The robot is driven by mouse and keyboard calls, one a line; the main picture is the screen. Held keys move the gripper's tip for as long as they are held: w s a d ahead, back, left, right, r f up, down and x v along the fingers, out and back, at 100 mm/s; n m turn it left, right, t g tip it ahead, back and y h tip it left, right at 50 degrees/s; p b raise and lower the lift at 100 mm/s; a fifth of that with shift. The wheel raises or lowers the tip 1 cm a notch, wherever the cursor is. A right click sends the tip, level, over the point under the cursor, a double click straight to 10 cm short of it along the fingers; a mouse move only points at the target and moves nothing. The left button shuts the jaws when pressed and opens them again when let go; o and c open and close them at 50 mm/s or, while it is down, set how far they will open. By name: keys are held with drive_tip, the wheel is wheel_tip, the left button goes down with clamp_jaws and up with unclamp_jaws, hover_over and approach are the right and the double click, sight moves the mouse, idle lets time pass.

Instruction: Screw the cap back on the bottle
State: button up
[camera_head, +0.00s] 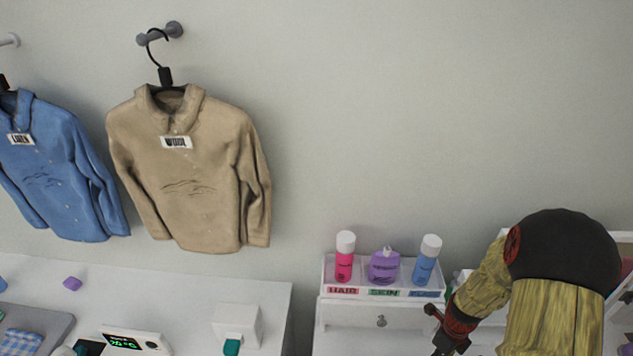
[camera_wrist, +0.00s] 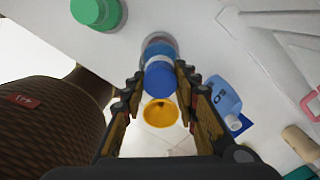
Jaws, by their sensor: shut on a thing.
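In the wrist view my gripper (camera_wrist: 160,85) has its two fingers on either side of a round blue cap (camera_wrist: 160,79) and is shut on it. A blue, bottle-like body (camera_wrist: 159,50) shows directly behind the cap, partly hidden by it; I cannot tell whether the two are joined. In the head view my arm is at the lower right, and the cap cannot be made out there.
A green-capped item (camera_wrist: 96,10) and a light blue bottle (camera_wrist: 224,94) flank the gripper. In the head view, a labelled rack (camera_head: 329,280) holds pink (camera_head: 344,265), purple (camera_head: 384,268) and blue (camera_head: 425,268) bottles. Beige (camera_head: 195,190) and blue (camera_head: 60,160) shirts hang at left.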

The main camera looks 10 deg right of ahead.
drive_tip(key=shift+m, duration=0.6)
drive_tip(key=o, duration=1.2)
drive_tip(key=shift+o, duration=0.4)
drive_tip(key=shift+n, duration=0.3)
drive_tip(key=shift+c, duration=0.4)
drive_tip(key=n, duration=1.1)
drive_tip(key=shift+n, duration=0.4)
drive_tip(key=n, duration=0.5)
